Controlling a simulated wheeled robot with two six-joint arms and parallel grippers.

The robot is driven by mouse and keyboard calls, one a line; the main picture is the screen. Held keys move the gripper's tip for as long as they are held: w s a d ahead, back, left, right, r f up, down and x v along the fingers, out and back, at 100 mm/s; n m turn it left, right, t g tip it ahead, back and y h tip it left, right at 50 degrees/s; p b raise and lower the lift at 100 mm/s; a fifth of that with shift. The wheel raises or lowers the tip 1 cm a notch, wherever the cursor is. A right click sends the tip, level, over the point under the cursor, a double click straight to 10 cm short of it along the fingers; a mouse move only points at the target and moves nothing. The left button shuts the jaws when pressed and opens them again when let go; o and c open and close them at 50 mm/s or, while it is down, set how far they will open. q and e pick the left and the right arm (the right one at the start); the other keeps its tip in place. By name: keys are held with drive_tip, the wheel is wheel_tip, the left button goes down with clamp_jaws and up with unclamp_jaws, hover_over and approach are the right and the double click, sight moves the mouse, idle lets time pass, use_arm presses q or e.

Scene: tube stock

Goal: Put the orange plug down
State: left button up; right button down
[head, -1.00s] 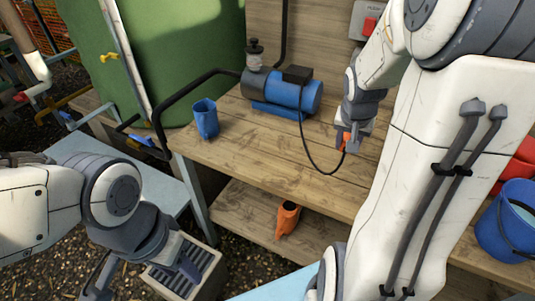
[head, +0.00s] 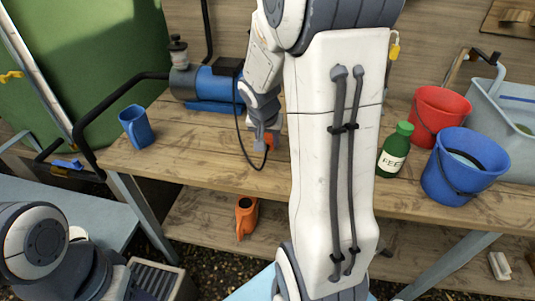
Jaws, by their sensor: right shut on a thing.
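The orange plug (head: 269,140) is at the end of a black cable (head: 243,140) over the wooden bench (head: 195,155), near its front edge. The cable loops down from the blue pump (head: 210,85) at the back of the bench. My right gripper (head: 264,143) is shut on the plug, pointing down. The plug is mostly hidden by the fingers, and I cannot tell whether it touches the bench top. My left gripper (head: 115,285) is low at the left, partly cut off by the frame's bottom edge, away from the plug.
A blue jug (head: 136,127) stands at the bench's left end. A green bottle (head: 395,150), a red bucket (head: 438,112) and a blue bucket (head: 465,168) stand to the right. An orange jug (head: 246,216) is on the lower shelf. Bench between blue jug and plug is clear.

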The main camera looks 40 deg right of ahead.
sight(268, 150)
drive_tip(key=shift+f+b, duration=0.7)
drive_tip(key=shift+f, duration=1.25)
drive_tip(key=shift+f, duration=0.15)
drive_tip(key=c, duration=0.5)
unclamp_jaws()
